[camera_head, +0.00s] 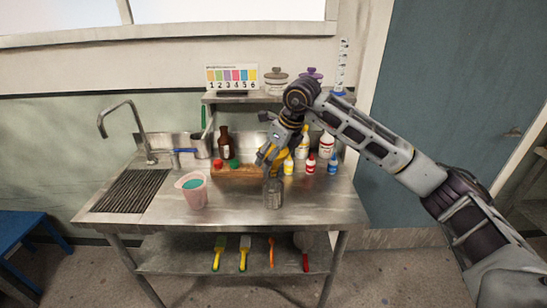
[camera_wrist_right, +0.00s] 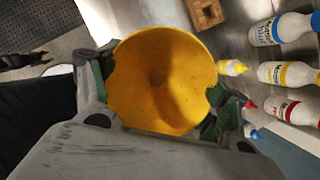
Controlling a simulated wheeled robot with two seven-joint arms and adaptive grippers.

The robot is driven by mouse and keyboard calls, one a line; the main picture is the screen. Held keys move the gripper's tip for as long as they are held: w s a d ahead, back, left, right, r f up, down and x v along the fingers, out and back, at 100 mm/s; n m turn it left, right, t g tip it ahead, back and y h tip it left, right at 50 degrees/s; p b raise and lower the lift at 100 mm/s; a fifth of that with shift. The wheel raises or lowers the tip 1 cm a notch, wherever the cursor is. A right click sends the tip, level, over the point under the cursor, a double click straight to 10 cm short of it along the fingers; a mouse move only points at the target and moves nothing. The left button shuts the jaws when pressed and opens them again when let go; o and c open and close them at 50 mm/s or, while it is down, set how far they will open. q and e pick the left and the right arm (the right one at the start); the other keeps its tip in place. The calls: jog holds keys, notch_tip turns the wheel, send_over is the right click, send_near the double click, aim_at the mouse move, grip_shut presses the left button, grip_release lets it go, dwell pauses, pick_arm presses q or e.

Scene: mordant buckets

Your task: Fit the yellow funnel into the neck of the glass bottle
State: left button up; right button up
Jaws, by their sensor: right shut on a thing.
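The yellow funnel (camera_head: 281,158) is held by my right gripper (camera_head: 268,157), above the worktop. The clear glass bottle (camera_head: 273,193) stands upright near the front of the steel worktop, below the gripper in the head view. The funnel's spout is hidden, and I cannot tell whether it lines up with the neck. The bottle is not visible in the wrist view. My left gripper is out of view.
A pink jug (camera_head: 192,191) with teal contents stands left of the glass bottle. A wooden rack (camera_head: 231,172) lies behind. Small capped bottles (camera_head: 311,162) stand to the right, and a brown bottle (camera_head: 223,144) at the back. The worktop's front right is clear.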

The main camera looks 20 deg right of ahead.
jog(key=o, duration=0.8)
jog(key=shift+c, duration=0.2)
jog(key=shift+o, duration=0.8)
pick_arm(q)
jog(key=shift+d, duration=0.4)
pick_arm(e)
jog(key=v, duration=1.2)
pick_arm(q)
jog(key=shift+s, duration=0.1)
pick_arm(e)
jog(key=shift+s+f, duration=0.1)
jog(key=shift+s, duration=0.05)
